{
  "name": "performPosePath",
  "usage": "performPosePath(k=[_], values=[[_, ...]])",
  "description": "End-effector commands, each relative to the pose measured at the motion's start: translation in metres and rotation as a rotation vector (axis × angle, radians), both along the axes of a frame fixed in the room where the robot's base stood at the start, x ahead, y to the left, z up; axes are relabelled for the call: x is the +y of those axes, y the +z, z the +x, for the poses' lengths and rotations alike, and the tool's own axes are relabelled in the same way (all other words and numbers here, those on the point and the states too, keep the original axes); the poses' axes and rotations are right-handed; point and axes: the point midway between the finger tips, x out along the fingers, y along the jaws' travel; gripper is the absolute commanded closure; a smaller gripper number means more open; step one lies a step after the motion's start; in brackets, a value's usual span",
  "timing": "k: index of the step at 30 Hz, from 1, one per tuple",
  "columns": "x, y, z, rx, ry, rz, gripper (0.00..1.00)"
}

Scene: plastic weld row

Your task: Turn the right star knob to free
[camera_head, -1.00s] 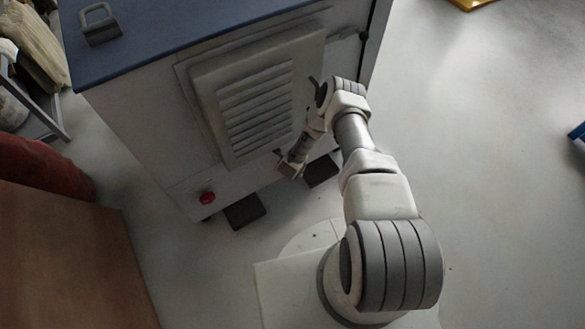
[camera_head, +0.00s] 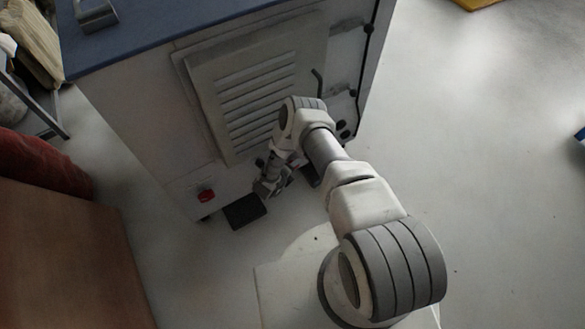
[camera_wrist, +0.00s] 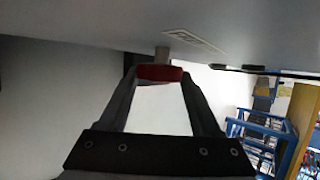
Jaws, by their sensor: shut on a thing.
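In the wrist view a red knob (camera_wrist: 160,74) on a short grey stem sits under a pale panel. My gripper (camera_wrist: 159,78) has a finger on each side of the knob and is shut on it. The knob looks like a wide bar here; its points and turn setting cannot be read. In the head view my gripper (camera_head: 266,188) is low at the front of the cabinet, and my wrist hides the held knob. Another red knob (camera_head: 205,195) shows on the cabinet front, to the left of my gripper and apart from it.
The grey cabinet (camera_head: 150,140) has a blue top and a louvred panel (camera_head: 232,145). Black handles and fittings are at its right edge. A dark pad (camera_head: 245,211) lies on the floor below. A brown box (camera_head: 65,260) stands at left.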

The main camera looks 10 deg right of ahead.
Motion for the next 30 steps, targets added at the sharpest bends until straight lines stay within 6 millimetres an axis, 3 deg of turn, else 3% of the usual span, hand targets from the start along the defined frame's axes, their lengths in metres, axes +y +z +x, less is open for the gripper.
performPosePath(k=[9, 10, 15, 24, 30], values=[[0.000, 0.001, 0.001, -0.003, 0.003, -0.003, 0.90], [0.000, 0.001, 0.001, -0.003, 0.003, -0.003, 0.31], [0.000, 0.000, 0.001, -0.001, 0.002, -0.002, 0.05], [0.001, 0.002, -0.001, -0.001, 0.001, -0.001, 0.05], [0.015, 0.021, -0.014, 0.001, 0.004, 0.000, 0.05]])
